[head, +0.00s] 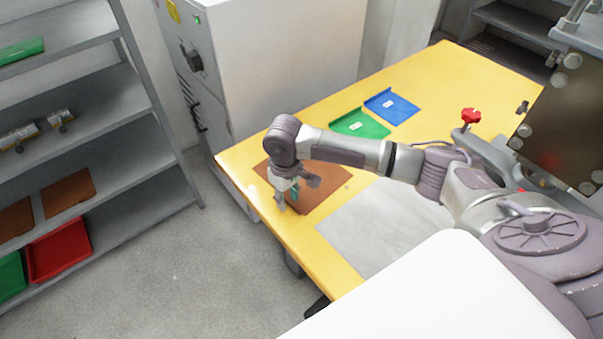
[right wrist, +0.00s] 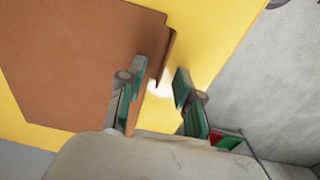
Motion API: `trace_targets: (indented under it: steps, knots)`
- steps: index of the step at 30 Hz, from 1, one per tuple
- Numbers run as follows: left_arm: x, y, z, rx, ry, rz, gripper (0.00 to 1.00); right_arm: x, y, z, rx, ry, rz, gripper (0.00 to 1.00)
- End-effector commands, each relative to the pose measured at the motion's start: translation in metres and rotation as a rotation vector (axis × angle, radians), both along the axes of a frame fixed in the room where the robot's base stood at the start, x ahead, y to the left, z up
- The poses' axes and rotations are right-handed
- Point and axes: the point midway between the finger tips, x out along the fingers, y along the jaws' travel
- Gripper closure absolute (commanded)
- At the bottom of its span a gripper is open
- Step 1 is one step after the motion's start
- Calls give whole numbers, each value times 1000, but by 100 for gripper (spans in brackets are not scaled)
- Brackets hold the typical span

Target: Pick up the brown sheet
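A brown sheet (head: 325,200) lies flat on the yellow table (head: 440,75), near its left edge. In the right wrist view the brown sheet (right wrist: 75,65) has a narrow raised lip along one edge. My right gripper (head: 288,198) is over the sheet's left end in the head view. In the right wrist view my right gripper (right wrist: 161,75) is open, with one finger on the sheet's side of the lip and the other out over bare yellow table. The lip is between or just beyond the fingertips; contact cannot be told. My left gripper is not in view.
A green sheet (head: 360,125) and a blue sheet (head: 392,107) lie behind the brown one. A grey sheet (head: 375,225) lies in front. A white cabinet (head: 285,50) stands behind the table. A shelf (head: 95,95) at left holds more brown, red and green pieces.

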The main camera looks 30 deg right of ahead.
Motion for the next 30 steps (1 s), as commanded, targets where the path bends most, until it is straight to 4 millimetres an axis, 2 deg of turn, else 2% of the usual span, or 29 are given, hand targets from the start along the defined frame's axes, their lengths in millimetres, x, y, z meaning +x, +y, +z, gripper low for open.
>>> trace_targets:
  steps: [8, 15, 27, 30]
  knots:
    - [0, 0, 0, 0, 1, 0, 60, 0, 0, -6, 0, 0, 1, 66]
    - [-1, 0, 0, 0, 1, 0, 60, 0, 0, -5, 0, 0, 1, 100]
    - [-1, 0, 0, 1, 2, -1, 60, 0, 0, -4, 0, -1, 0, 100]
    - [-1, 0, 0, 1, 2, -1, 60, 1, 0, 2, 1, -3, 0, 100]
